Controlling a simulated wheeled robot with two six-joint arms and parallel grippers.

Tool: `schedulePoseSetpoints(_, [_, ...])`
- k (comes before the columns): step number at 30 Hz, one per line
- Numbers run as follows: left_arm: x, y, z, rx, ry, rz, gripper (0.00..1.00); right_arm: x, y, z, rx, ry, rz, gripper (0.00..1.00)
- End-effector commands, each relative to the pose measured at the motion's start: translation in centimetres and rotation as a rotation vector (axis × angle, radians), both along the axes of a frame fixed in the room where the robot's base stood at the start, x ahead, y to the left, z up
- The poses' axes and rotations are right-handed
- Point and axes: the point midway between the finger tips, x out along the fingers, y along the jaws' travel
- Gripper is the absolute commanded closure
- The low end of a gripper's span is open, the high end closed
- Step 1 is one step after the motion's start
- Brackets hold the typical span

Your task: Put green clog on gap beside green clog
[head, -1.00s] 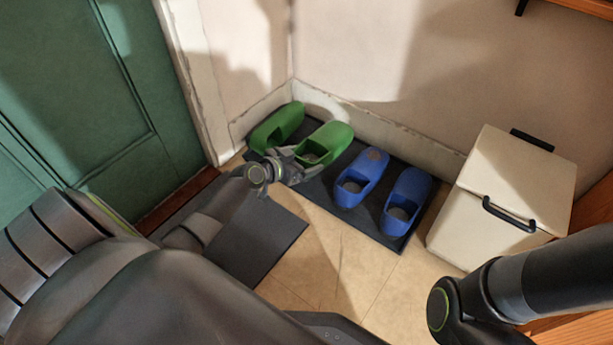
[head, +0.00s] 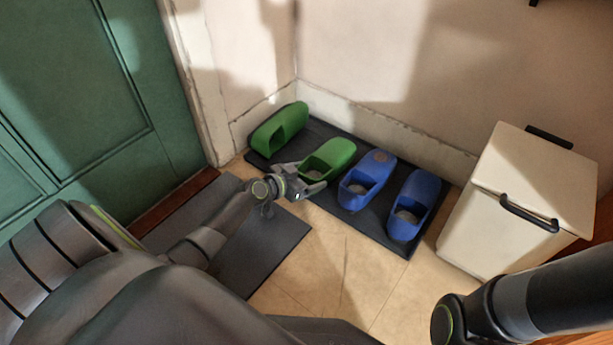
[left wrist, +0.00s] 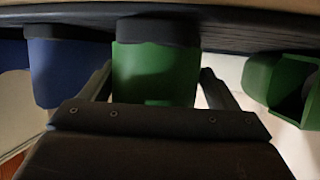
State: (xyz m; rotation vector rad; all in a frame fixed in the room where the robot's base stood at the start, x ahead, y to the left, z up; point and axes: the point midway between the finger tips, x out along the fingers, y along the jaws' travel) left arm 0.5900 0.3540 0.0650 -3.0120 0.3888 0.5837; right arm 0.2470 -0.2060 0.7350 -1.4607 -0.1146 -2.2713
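One green clog (head: 280,127) stands at the left end of the dark mat (head: 364,222), by the wall corner. A second green clog (head: 335,153) is right of it, with a strip of mat between them. My left gripper (head: 307,175) is at this second clog's near end. In the left wrist view, the fingers (left wrist: 156,82) flank the held clog (left wrist: 155,60) and meet its sides. Its sole appears at the mat, though exact contact is unclear. The other green clog also shows there (left wrist: 284,88). My right gripper is out of view.
Two blue clogs (head: 366,180) (head: 415,205) stand on the mat right of the green ones. A cream box with black handles (head: 520,205) is farther right. A green door (head: 90,100) is at left, walls behind. Bare tiled floor lies in front of the mat.

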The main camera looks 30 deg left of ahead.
Motion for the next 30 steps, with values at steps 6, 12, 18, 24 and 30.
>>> schedulePoseSetpoints(6, [0.0,0.0,0.0,0.000,0.000,0.000,0.00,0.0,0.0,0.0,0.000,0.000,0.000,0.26])
schedulePoseSetpoints(12, [0.0,0.0,0.1,0.000,-0.001,0.000,0.00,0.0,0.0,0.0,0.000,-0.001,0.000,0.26])
schedulePoseSetpoints(18, [-2.3,0.6,1.3,0.001,0.002,0.001,0.00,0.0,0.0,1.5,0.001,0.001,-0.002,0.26])
schedulePoseSetpoints(24, [-6.1,1.6,2.9,0.003,0.002,0.000,0.00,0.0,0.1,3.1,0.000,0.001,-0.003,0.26])
schedulePoseSetpoints(30, [-9.2,2.4,4.0,0.002,0.001,0.001,0.00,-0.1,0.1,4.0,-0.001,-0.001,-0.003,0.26])
